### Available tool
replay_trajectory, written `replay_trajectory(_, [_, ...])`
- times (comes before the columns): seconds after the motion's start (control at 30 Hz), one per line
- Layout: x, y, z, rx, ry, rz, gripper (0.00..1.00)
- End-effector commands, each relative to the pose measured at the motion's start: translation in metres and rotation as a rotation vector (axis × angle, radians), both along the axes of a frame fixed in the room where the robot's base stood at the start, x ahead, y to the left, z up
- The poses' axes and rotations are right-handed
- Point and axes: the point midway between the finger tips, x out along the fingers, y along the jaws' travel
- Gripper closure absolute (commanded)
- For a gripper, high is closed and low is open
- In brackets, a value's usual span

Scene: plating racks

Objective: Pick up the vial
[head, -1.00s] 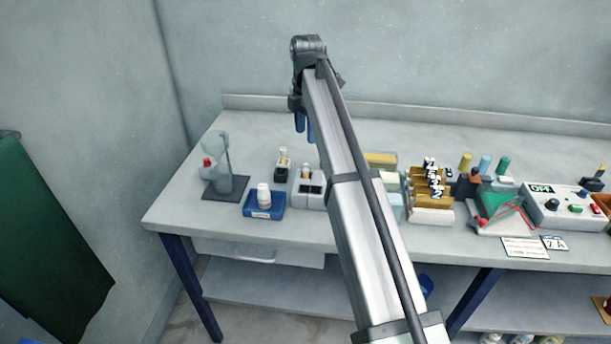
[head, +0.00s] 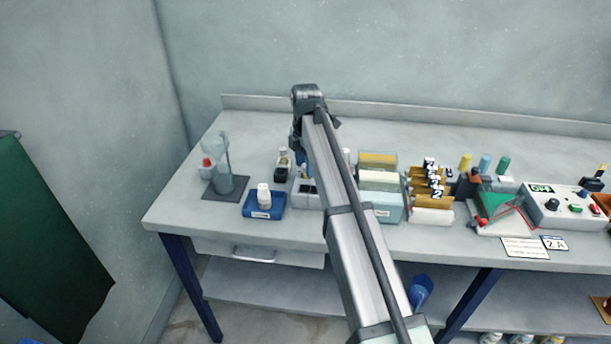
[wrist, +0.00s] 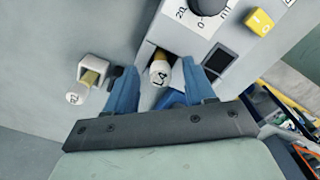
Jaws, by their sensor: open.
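In the wrist view, a vial with a pale round cap marked L4 (wrist: 160,77) and a yellowish body stands in a slot of a grey device (wrist: 225,57). My gripper (wrist: 161,80) is open, with one blue finger on each side of this vial. I cannot tell how far apart fingers and vial are in depth. A second capped vial (wrist: 78,93) sits in a small white holder to the left, outside the fingers. In the head view my arm largely hides the fingers and the L4 vial.
The device carries a knob (wrist: 204,18) and a yellow switch (wrist: 260,21). In the head view a blue tray with a white bottle (head: 264,197) and a clamp stand (head: 224,180) are to the left. Several racks and boxes (head: 378,200) stand close on the right.

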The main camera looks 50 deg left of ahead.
Motion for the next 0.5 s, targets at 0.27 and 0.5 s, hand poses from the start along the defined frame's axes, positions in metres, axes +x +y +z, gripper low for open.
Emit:
replay_trajectory(0.27, [0.0001,-0.0002,-0.0120,0.001,0.000,0.000,0.46])
replay_trajectory(0.5, [0.0001,-0.0002,-0.0119,0.001,0.000,0.000,0.62])
